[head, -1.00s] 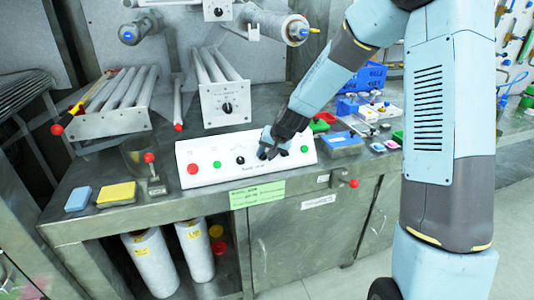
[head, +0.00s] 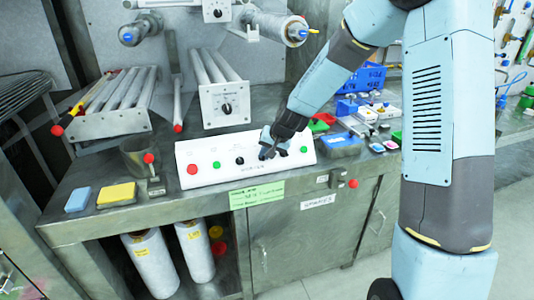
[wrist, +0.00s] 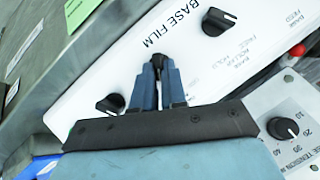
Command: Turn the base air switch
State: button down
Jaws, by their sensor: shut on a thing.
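The white sloped control box (head: 215,174) stands at the front of the bench. In the wrist view its panel (wrist: 75,105) reads "BASE FILM". My gripper (head: 270,155) is down at the right half of the box. In the wrist view my gripper (wrist: 159,78) has its two blue-grey fingers close together on a black rotary switch, the base air switch (wrist: 158,62). The fingers hide most of this switch and its own label, so its pointer direction cannot be told. Other black knobs sit to the upper right (wrist: 218,21) and lower left (wrist: 110,103) of it.
The box also bears a red button (head: 192,169) and green buttons (head: 216,164). A tension panel (head: 225,104) with a black dial stands behind it. A yellow block (head: 117,194) and blue block (head: 78,200) lie at left. A blue crate (head: 365,78) is at the back right.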

jog(key=shift+s+a+f+n, duration=0.1)
jog(key=shift+s+f+n, duration=0.05)
jog(key=shift+f+n, duration=0.15)
jog(key=shift+s+a+n+h, duration=0.1)
jog(key=shift+a+n+h, duration=0.1)
jog(key=shift+n+h, duration=0.65)
jog(key=shift+s+a+n+h, duration=0.15)
jog(key=shift+n+h, duration=0.4)
jog(key=shift+n, duration=0.5)
jog(key=shift+a+n+t+h, duration=0.15)
jog(key=shift+n+t+h, duration=0.15)
jog(key=shift+n+h, duration=0.95)
jog(key=shift+n+t, duration=0.3)
jog(key=shift+n, duration=0.75)
jog(key=shift+h, duration=0.25)
jog(key=c, duration=1.2)
grip_release()
jog(key=shift+w, duration=0.1)
jog(key=shift+w+r, duration=0.1)
jog(key=shift+w+r, duration=0.1)
jog(key=shift+r, duration=0.05)
jog(key=shift+a, duration=0.1)
